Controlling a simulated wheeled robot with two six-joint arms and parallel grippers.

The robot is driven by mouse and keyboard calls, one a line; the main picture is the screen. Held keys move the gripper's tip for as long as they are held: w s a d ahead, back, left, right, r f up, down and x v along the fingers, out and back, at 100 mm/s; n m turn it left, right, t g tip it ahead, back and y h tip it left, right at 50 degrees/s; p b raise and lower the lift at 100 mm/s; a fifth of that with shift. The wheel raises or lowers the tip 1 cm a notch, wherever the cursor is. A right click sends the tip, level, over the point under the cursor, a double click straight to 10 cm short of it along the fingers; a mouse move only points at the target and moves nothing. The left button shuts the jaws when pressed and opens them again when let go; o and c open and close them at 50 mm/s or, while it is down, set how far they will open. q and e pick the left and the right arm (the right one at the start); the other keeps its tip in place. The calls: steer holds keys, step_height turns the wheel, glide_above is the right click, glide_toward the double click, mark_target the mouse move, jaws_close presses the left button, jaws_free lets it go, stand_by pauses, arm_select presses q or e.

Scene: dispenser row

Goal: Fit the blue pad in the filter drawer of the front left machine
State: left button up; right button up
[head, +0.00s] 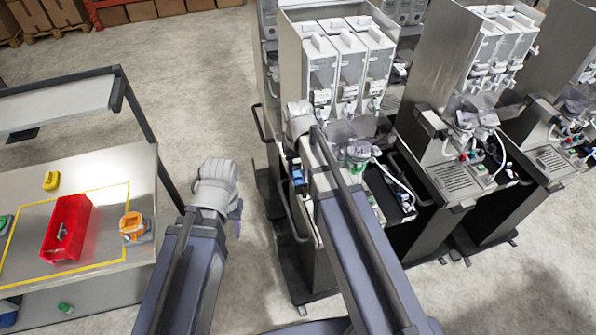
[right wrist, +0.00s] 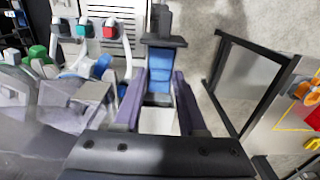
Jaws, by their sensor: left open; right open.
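The front left machine (head: 294,75) stands at the centre of the head view, with its clear hoppers on top. A blue piece (head: 298,173), which looks like the blue pad, shows at its left front side. In the right wrist view the blue piece (right wrist: 158,72) lies between the fingers of my right gripper (right wrist: 158,88), which is open; I cannot tell whether they touch it. A dark grey bar crosses its far end, and a pale surface shows at its near end. Whether it sits in the filter drawer is unclear. My left gripper (head: 237,215) is open, left of the machine, largely hidden by its wrist.
A workbench (head: 140,185) at the left carries a red bin (head: 66,228), an orange item (head: 132,226) and a yellow item (head: 51,180). More machines (head: 445,75) stand to the right. Open floor lies between the bench and the front left machine.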

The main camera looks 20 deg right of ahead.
steer(key=shift+r, duration=0.1)
steer(key=shift+r+p, duration=1.65)
steer(key=shift+p, duration=0.1)
steer(key=o, duration=0.6)
steer(key=shift+c, duration=0.2)
